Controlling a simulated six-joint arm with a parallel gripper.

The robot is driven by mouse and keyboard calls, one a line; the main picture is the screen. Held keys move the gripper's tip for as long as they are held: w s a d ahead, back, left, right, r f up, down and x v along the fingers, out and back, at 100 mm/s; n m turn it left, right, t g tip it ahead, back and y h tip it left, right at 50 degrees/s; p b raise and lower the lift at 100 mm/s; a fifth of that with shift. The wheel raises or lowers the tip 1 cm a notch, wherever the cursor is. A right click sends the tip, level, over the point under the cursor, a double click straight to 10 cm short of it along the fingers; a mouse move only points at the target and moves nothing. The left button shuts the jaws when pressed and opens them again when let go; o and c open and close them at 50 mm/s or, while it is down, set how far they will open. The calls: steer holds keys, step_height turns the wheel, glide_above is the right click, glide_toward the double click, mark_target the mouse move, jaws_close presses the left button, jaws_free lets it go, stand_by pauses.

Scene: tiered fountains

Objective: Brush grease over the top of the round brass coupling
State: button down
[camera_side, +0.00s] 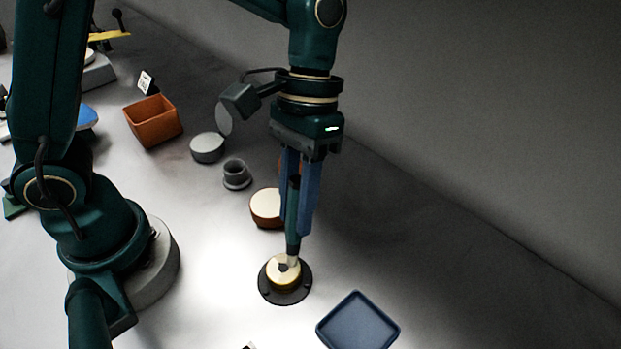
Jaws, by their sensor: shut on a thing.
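The round brass coupling (275,275) sits on a dark round base (288,296) on the table, in the lower middle of the side view. My gripper (299,226) points down above it, its blue fingers shut on a brush with a dark green handle (293,215). The brush's pale tip (293,260) is at the top of the coupling and hides part of it. I cannot tell whether the bristles press on the brass. A round orange-brown pot (264,214) with a cream-coloured top stands just behind and left of the fingers, partly hidden by them.
A blue square tray (358,322) lies right of the coupling, near the front. The table to the right is clear.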

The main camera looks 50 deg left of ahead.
mark_target(296, 187)
steer(key=shift+r, duration=3)
